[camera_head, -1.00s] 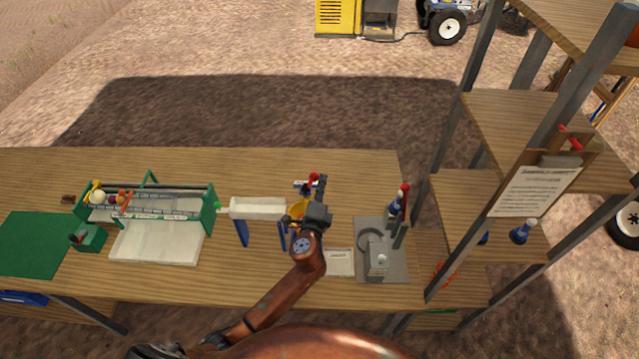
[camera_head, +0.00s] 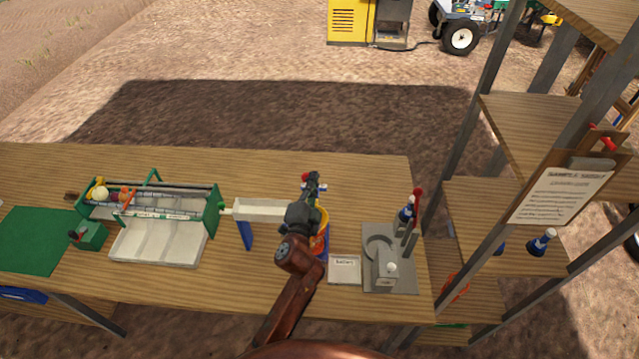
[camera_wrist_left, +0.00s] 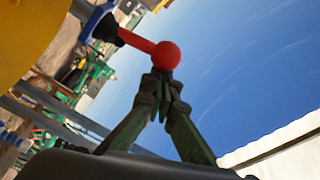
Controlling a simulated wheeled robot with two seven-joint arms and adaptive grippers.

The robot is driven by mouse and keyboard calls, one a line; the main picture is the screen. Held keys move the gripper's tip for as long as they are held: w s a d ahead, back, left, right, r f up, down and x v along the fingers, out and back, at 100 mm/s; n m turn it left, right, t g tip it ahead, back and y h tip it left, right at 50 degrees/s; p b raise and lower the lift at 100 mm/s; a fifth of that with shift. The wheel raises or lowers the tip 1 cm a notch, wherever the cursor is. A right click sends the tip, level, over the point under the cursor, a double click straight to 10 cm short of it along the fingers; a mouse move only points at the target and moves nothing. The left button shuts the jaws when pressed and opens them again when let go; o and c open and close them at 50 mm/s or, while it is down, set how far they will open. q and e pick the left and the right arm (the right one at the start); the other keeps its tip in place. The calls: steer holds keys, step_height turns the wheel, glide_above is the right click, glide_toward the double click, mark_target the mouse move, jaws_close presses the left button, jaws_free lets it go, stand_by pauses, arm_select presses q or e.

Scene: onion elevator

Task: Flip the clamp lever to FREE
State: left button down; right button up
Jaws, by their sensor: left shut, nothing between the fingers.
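A red lever with a round ball knob (camera_wrist_left: 164,55), likely the clamp lever, fills the upper middle of the left wrist view. Its arm runs to a dark hub by a blue part. In the head view the red knob (camera_head: 305,177) shows just left of my left gripper (camera_head: 314,178). My left gripper (camera_wrist_left: 160,82) is shut and empty, its fingertips at the knob's lower edge; I cannot tell if they touch. My arm hides most of the blue and yellow unit (camera_head: 322,228) beneath. I cannot read the lever's setting. My right gripper is not in view.
A white chute (camera_head: 262,210) on blue legs leads left to a green-ended sorter (camera_head: 210,213). A grey plate (camera_head: 403,282) with a red-handled device (camera_head: 417,195) stands right. A white labelled box (camera_head: 345,268) sits between. Shelving (camera_head: 470,150) rises at the right.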

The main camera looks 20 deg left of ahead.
arm_select(q)
steer(key=shift+s+a+n+b, duration=0.2)
steer(key=shift+a+n+b, duration=0.25)
steer(key=shift+a+n, duration=0.55)
steer(key=shift+d+n, duration=0.15)
steer(key=shift+n, duration=0.15)
steer(key=shift+s+f, duration=0.1)
steer(key=s, duration=0.7)
steer(key=shift+s+d+f, duration=0.15)
steer(key=shift+d+f, duration=0.1)
steer(key=shift+d, duration=0.15)
